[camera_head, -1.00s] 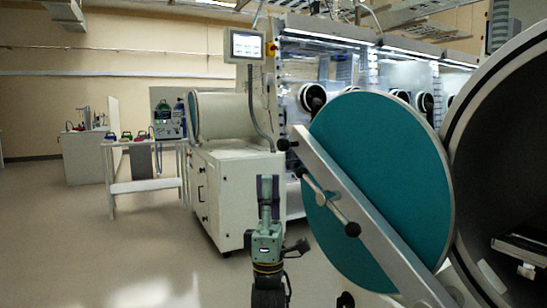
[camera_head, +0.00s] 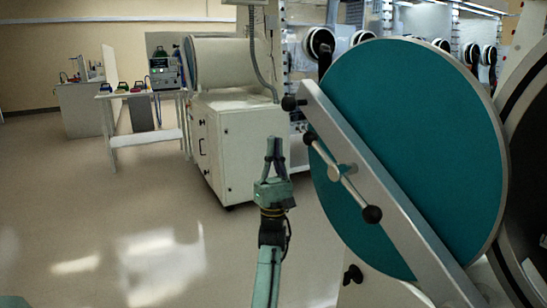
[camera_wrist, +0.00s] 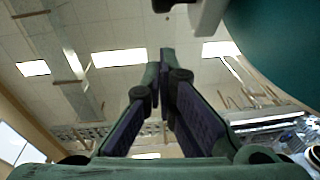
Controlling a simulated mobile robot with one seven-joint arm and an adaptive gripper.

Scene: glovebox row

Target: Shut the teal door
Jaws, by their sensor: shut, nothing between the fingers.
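The teal door (camera_head: 405,130) is a large round disc at the right in the head view. It stands swung open beside the dark round opening (camera_head: 528,190) at the right edge. A pale metal bar (camera_head: 385,195) crosses its face, with a handle rod (camera_head: 345,185) ending in black knobs. In the wrist view the door (camera_wrist: 285,40) fills the upper right corner. My gripper (camera_head: 274,142) is shut and empty, pointing up, to the left of the door and apart from it in the picture. Its fingers (camera_wrist: 162,60) meet in the wrist view.
A white cabinet (camera_head: 245,150) with a cylinder (camera_head: 222,62) on top stands behind my gripper. A white table (camera_head: 148,137) with coloured items stands at the back left. Gloveboxes with black glove ports (camera_head: 318,42) line the back. The floor at the left is clear.

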